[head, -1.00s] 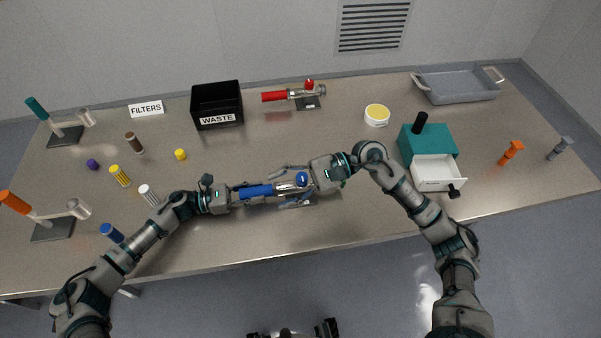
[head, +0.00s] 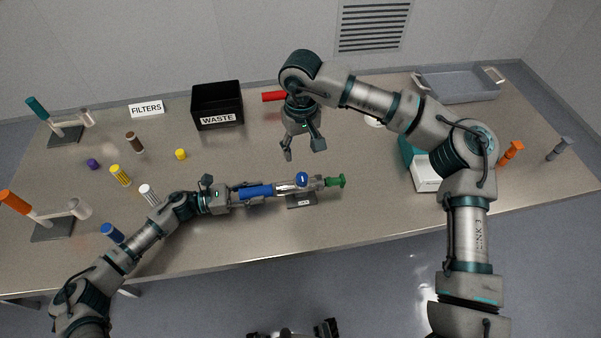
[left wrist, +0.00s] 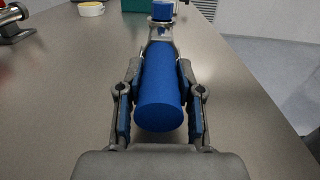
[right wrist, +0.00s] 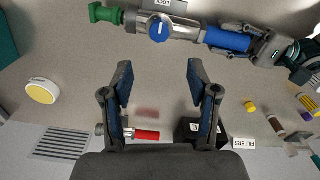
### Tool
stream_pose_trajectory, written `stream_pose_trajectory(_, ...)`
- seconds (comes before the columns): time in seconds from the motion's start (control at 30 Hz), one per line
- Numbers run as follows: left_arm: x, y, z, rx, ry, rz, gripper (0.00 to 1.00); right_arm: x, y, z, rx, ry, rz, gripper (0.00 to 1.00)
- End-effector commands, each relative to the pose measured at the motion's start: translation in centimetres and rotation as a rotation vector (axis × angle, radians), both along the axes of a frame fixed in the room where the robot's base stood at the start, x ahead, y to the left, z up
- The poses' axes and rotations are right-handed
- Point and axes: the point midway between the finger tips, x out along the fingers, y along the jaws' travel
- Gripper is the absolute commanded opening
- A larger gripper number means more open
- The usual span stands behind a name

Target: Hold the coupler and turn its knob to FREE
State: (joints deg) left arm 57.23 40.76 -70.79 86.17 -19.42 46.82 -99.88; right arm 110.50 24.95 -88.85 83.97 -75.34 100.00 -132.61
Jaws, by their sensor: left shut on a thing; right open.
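The coupler has a blue handle (head: 256,190), a metal body, a blue knob (head: 302,179) on top and a green end (head: 335,181) at the right. It lies level over a small dark stand with a label. My left gripper (head: 238,193) is shut on the blue handle; the left wrist view shows fingers on both sides of the handle (left wrist: 160,105). My right gripper (head: 303,150) is open and empty, pointing down behind the knob, apart from the coupler. In the right wrist view the knob (right wrist: 158,28) has a white mark; its setting is unclear.
A red-handled coupler (head: 271,96) stands behind, partly hidden by my right arm. A black WASTE bin (head: 217,102) is back left. A teal box with a white drawer (head: 426,182) is at right, partly covered by my arm.

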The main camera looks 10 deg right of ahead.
Motion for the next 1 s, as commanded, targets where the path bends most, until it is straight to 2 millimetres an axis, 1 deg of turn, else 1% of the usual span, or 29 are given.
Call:
stream_pose_trajectory(0.3, 0.0, 0.0, 0.1, -0.002, -0.001, -0.001, 0.00, -0.1, 0.0, -6.5, 0.002, 0.005, -0.001, 0.60)
stream_pose_trajectory(0.4, 0.0, 0.0, 0.1, -0.002, -0.001, -0.001, 0.00, -0.1, 0.0, -8.3, 0.002, 0.005, -0.001, 0.60)
stream_pose_trajectory(0.5, 0.0, 0.0, 0.1, -0.002, -0.001, -0.001, 0.00, -0.1, 0.0, -9.7, 0.002, 0.004, -0.002, 0.60)
stream_pose_trajectory(0.6, 0.0, 0.0, 0.1, -0.002, -0.001, -0.001, 0.00, -0.1, 0.0, -10.5, 0.005, 0.002, -0.002, 0.60)
stream_pose_trajectory(0.7, 0.0, 0.0, 0.1, -0.002, -0.001, -0.001, 0.00, -0.1, 0.0, -10.9, 0.004, 0.002, -0.002, 0.60)
stream_pose_trajectory(0.93, 0.0, 0.0, 0.1, -0.002, -0.001, -0.001, 0.00, -0.1, 0.0, -11.0, 0.005, 0.002, -0.002, 0.60)
stream_pose_trajectory(0.97, 0.0, 0.0, 0.1, -0.002, -0.001, -0.001, 0.00, -0.1, 0.0, -11.0, 0.005, 0.002, -0.002, 0.55)
stream_pose_trajectory(1.0, 0.0, 0.0, 0.1, -0.002, -0.001, -0.001, 0.00, -0.1, 0.0, -11.0, 0.005, 0.002, -0.002, 0.45)
